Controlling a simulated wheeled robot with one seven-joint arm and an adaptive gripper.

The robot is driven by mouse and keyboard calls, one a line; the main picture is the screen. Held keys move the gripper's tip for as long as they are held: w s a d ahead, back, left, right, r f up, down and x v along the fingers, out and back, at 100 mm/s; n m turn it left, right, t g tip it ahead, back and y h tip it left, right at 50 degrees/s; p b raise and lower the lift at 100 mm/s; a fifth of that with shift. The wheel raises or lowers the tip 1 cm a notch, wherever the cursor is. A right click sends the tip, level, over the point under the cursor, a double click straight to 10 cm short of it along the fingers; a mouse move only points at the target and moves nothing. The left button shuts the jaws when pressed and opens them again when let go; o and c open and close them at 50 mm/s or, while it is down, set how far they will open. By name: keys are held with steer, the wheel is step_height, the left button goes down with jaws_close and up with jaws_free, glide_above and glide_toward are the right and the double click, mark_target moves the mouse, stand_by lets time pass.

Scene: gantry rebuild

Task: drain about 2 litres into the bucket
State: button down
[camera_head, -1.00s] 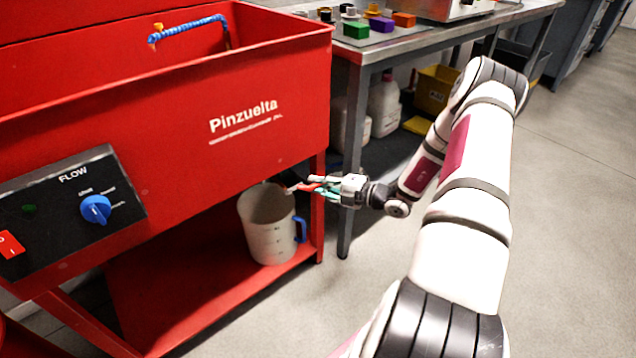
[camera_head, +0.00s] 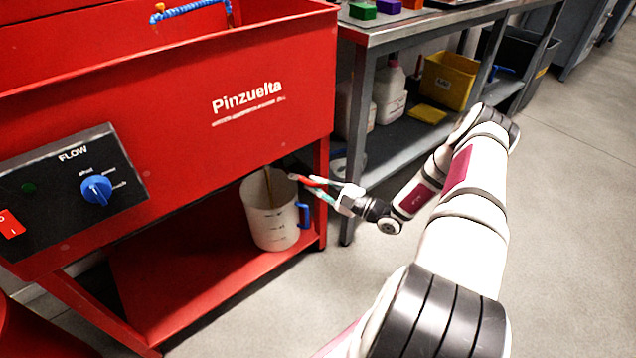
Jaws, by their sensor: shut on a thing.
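The bucket (camera_head: 273,222) is a white measuring jug with dark graduation marks and a blue handle. It stands upright on the lower red shelf, under the right end of the red parts washer (camera_head: 245,125). A thin brownish stream (camera_head: 268,182) runs down into its mouth from under the washer. The liquid level inside cannot be read from here. My gripper (camera_head: 306,183) is just right of and above the bucket's rim, at the washer's right front leg. It is shut on a small red lever (camera_head: 314,181) between its teal-edged fingers. The drain outlet itself is hidden.
The washer's FLOW panel has a blue knob (camera_head: 96,189) and a red switch (camera_head: 11,224). A metal bench (camera_head: 420,26) on the right holds coloured blocks. White jugs (camera_head: 391,95) and a yellow bin (camera_head: 447,80) sit beneath it. Open floor lies right.

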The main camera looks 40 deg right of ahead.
steer(key=shift+a+f, duration=0.1)
steer(key=shift+f, duration=0.05)
stand_by(0.4)
steer(key=c, duration=1.6)
jaws_free()
steer(key=v, duration=1.2)
steer(key=shift+a, duration=0.1)
